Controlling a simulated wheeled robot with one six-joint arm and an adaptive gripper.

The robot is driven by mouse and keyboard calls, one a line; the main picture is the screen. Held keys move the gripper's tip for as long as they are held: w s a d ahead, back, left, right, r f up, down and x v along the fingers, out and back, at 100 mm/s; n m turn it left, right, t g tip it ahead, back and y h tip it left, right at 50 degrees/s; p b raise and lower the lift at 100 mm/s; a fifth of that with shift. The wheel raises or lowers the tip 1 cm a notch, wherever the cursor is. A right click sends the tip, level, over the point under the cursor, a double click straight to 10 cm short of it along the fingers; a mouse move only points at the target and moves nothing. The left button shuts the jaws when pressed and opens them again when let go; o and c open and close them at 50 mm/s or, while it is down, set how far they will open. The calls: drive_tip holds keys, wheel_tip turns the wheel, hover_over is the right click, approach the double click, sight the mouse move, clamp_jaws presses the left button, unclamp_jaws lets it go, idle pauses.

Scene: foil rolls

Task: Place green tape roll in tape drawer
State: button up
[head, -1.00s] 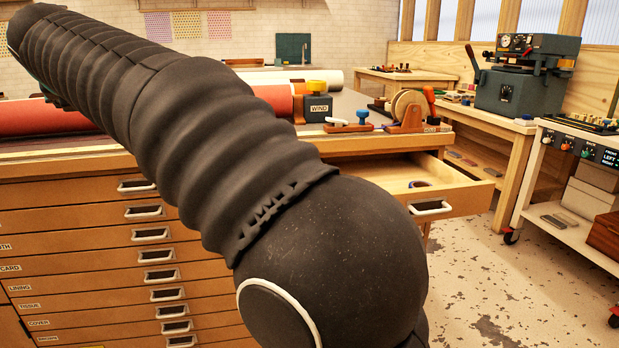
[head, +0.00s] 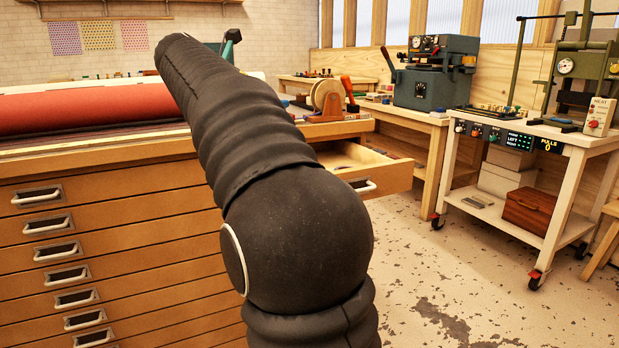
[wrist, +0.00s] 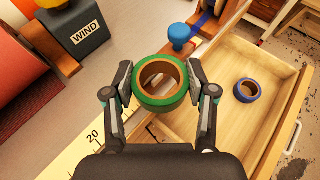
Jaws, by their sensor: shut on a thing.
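My gripper (wrist: 160,97) is shut on the green tape roll (wrist: 160,103) in the wrist view, one finger on each side of it. The roll has a green outer band and a brown core, and its hole faces the camera. It is held above the worktop's edge, left of the tape drawer. The open tape drawer (wrist: 227,119) is pale wood and holds a blue tape roll (wrist: 247,90). The drawer (head: 344,156) also shows in the head view, pulled out at the cabinet's right end. My arm hides the gripper and green roll there.
The WIND box (wrist: 75,30) and a blue knob (wrist: 179,34) stand on the worktop. A tape dispenser (head: 326,100) is near the worktop's right end. A white cart (head: 560,150) stands at the right, with open floor before it.

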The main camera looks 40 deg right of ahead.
drive_tip(key=s+d+f+m+g+h+b, duration=0.15)
drive_tip(key=s+d+m+g, duration=0.25)
drive_tip(key=s+d, duration=0.5)
drive_tip(key=f+b, duration=0.1)
drive_tip(key=f, duration=0.3)
drive_tip(key=w+d+f+b, duration=0.1)
drive_tip(key=f+b, duration=0.1)
drive_tip(key=f, duration=0.3)
drive_tip(key=f+b, duration=0.1)
drive_tip(key=f, duration=0.3)
drive_tip(key=shift+w+d+f, duration=0.2)
drive_tip(key=shift+w+d, duration=0.15)
drive_tip(key=d, duration=0.3)
drive_tip(key=shift+w+d+f, duration=0.1)
drive_tip(key=shift+w+d, duration=0.05)
drive_tip(key=shift+w, duration=0.05)
drive_tip(key=shift+w+d, duration=0.15)
drive_tip(key=shift+d, duration=0.5)
drive_tip(key=d, duration=0.3)
drive_tip(key=shift+w+d+b, duration=0.25)
drive_tip(key=shift+d+b, duration=0.05)
drive_tip(key=shift+d, duration=0.05)
drive_tip(key=shift+a+f+b, duration=0.1)
drive_tip(key=shift+f+b, duration=0.3)
drive_tip(key=shift+f, duration=0.25)
drive_tip(key=shift+r, duration=0.1)
